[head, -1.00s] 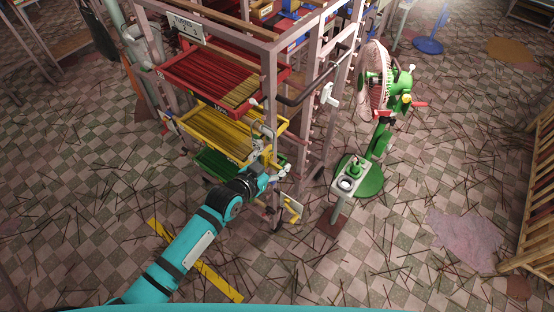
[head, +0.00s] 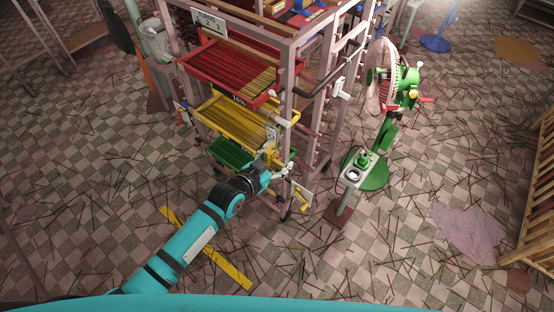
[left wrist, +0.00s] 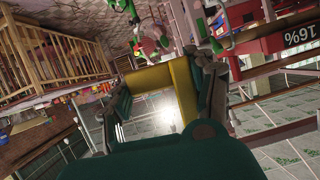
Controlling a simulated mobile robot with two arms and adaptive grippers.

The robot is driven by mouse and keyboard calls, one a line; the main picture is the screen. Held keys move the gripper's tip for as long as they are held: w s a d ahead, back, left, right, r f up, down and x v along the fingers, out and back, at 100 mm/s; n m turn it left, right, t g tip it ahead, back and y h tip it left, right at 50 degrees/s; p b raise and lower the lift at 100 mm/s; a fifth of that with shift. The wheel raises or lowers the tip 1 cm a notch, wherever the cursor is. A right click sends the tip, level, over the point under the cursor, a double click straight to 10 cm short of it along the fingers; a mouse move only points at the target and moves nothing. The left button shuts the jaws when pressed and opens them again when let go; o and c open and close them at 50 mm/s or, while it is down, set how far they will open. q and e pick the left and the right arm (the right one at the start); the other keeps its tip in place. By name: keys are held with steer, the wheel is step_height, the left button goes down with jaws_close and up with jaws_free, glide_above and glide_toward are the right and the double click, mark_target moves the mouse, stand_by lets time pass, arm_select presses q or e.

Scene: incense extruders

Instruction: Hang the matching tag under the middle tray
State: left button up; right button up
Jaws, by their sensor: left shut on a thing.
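The middle tray (head: 222,123) is yellow and holds thin sticks, on the rack between a red tray (head: 212,72) above and a green tray (head: 228,150) below. My left gripper (head: 277,170) is at its front right corner, near the rack post. In the left wrist view, my left gripper (left wrist: 168,85) is shut on a yellow tag (left wrist: 182,80), a flat bent piece between the fingers. Any writing on it is hidden. A label reading 16% (left wrist: 298,36) shows upside down on a red tray front. I cannot tell whether the tag touches the rack. My right gripper is not in view.
Another yellow piece on a pale plate (head: 301,198) is low on the rack's right side. A pedestal (head: 352,180) and a green fan (head: 388,85) stand right of the rack. Sticks litter the checkered floor, which has open room at the right.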

arm_select(q)
steer(key=shift+s+d+r+p, duration=0.1)
steer(key=shift+s+d+p, duration=0.25)
steer(key=shift+d, duration=0.25)
steer(key=shift+s+d+p, duration=0.2)
steer(key=shift+s+d, duration=0.2)
steer(key=shift+d, duration=0.2)
steer(key=s+d+p, duration=0.1)
steer(key=s+d, duration=0.2)
steer(key=d, duration=0.2)
steer(key=shift+s, duration=0.25)
